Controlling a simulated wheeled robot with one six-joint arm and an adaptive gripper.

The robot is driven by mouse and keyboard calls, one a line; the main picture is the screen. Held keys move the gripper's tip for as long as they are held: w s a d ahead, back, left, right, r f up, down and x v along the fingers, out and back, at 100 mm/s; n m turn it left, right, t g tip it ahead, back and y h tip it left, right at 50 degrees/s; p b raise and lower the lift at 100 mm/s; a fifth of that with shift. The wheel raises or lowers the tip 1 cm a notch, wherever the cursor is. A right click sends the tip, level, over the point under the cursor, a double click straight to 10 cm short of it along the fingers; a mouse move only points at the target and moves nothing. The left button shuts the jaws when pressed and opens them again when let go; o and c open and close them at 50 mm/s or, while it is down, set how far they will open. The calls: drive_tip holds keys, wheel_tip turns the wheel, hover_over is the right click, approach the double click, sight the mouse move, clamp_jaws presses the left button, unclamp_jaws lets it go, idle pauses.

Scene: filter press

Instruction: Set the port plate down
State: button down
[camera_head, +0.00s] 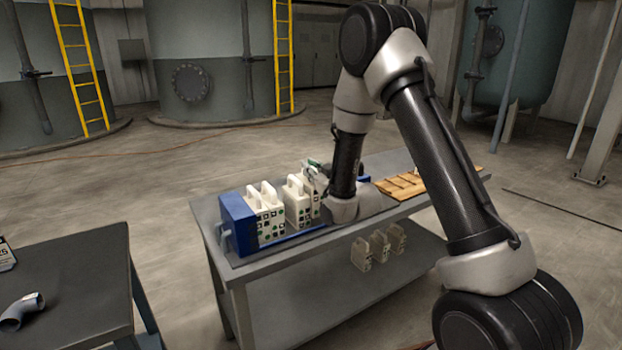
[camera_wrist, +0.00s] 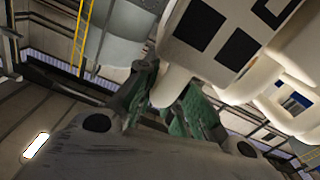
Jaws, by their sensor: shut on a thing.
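The port plate is a cream plate with dark square marks, large at the top of the wrist view (camera_wrist: 228,42). My gripper (camera_wrist: 172,108) has greenish fingers closed on the plate's rounded handle. In the head view my gripper (camera_head: 318,172) is at the right end of a row of cream plates (camera_head: 270,222) in the blue-ended filter press (camera_head: 238,224). My arm partly hides that spot. I cannot tell there whether the held plate touches the press rails.
The press stands on a grey bench (camera_head: 232,268). A wooden slatted rack (camera_head: 402,187) lies on the bench's right part, beyond my arm. Several spare plates (camera_head: 378,247) stand on the lower shelf. A dark table (camera_head: 80,280) with a pipe elbow (camera_head: 22,310) is at left.

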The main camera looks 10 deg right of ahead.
sight(316, 199)
drive_tip(key=shift+f, duration=1.35)
drive_tip(key=c, duration=1.5)
unclamp_jaws()
drive_tip(key=shift+f, duration=0.15)
